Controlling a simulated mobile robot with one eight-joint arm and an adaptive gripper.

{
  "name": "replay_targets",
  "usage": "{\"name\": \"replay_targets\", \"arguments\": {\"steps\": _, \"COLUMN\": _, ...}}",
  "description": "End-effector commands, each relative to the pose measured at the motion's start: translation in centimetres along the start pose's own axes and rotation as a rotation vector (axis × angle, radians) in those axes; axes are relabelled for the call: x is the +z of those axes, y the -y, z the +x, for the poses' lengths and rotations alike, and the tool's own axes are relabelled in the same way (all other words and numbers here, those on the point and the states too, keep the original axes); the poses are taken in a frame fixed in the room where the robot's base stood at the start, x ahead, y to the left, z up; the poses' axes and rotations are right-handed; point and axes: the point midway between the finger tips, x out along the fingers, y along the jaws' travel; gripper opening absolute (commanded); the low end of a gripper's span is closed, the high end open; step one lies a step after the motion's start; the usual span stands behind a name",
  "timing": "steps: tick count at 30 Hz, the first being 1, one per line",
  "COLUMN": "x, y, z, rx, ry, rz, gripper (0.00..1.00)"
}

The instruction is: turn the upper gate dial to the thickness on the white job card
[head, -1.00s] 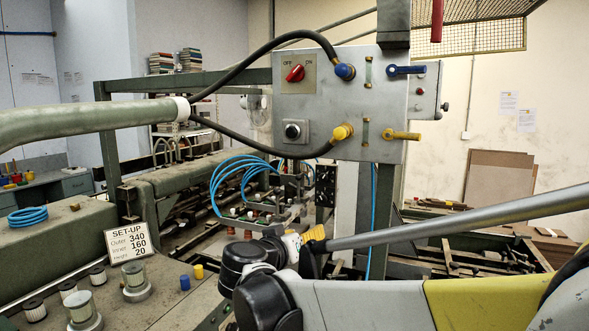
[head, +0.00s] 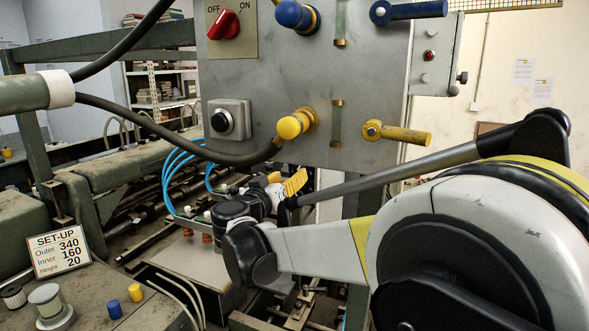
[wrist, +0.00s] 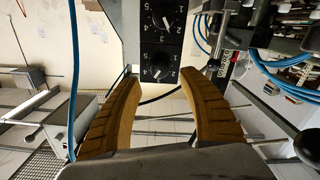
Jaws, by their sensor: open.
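My gripper (wrist: 162,84) is open and empty, its two yellow-brown fingers spread wide in the wrist view. Beyond the fingertips, a black plate carries two black dials with white numbers: one dial (wrist: 164,22) near the top edge and another dial (wrist: 157,72) below it, between the fingertips in the picture. Both have a white pointer mark; their exact settings are too small to tell. In the head view, my gripper (head: 291,184) shows its yellow fingers below the grey control panel; the dials cannot be made out there. A white set-up card (head: 61,246) reads Outer 340, Inner 160, Height 20.
The grey control panel (head: 262,88) with a red switch (head: 223,24) and blue and yellow knobs hangs above my gripper. A thick dark hose (head: 190,148) crosses left. Blue tubes (wrist: 74,85) run beside the fingers. Yellow lever (head: 400,133) sticks out right.

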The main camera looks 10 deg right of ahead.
Motion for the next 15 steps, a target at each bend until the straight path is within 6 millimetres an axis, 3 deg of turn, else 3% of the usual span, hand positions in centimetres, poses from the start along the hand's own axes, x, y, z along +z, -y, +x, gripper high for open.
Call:
{"name": "replay_targets", "arguments": {"steps": 6, "x": 0.1, "y": -0.1, "z": 4.3, "rx": 0.002, "ry": 0.001, "rz": 0.0, "gripper": 0.49}}
{"name": "replay_targets", "arguments": {"steps": 15, "x": 0.0, "y": 0.0, "z": 6.8, "rx": 0.0, "ry": 0.001, "rz": 0.0, "gripper": 0.49}}
